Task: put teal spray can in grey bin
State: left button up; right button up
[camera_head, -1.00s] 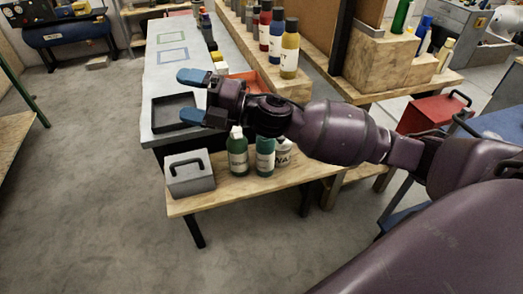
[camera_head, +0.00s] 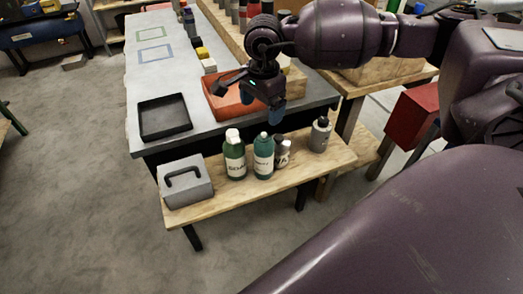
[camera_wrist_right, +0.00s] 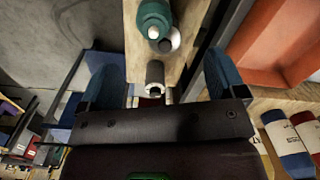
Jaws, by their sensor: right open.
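The teal spray can (camera_head: 263,157) stands upright on the low wooden shelf, between a green bottle (camera_head: 235,158) and a small grey can (camera_head: 282,152). Its top shows at the upper edge of the right wrist view (camera_wrist_right: 154,20). My right gripper (camera_head: 252,98) is open and empty, pointing down above and behind the can, by the orange bin. In the wrist view, its blue fingers (camera_wrist_right: 160,82) are spread, with a grey can with a dark top (camera_wrist_right: 155,73) seen between them. A grey box with a dark handle (camera_head: 186,187) sits at the shelf's left end. My left gripper is out of view.
A black tray (camera_head: 164,134) and an orange bin (camera_head: 222,109) stand on the grey table behind the shelf. A grey can with a dark cap (camera_head: 320,137) stands toward the shelf's right end. A red box (camera_head: 409,125) is farther right. Open floor lies at left.

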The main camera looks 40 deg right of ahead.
aim_at(264, 133)
jog(key=shift+s+d, duration=0.25)
jog(key=shift+s, duration=0.05)
jog(key=shift+f, duration=0.15)
notch_tip(264, 133, down, 10)
jog(key=shift+s+f+b, duration=0.1)
jog(key=shift+f+b, duration=0.15)
jog(key=shift+b, duration=0.2)
jog(key=shift+r, duration=0.15)
jog(key=c, duration=1.4)
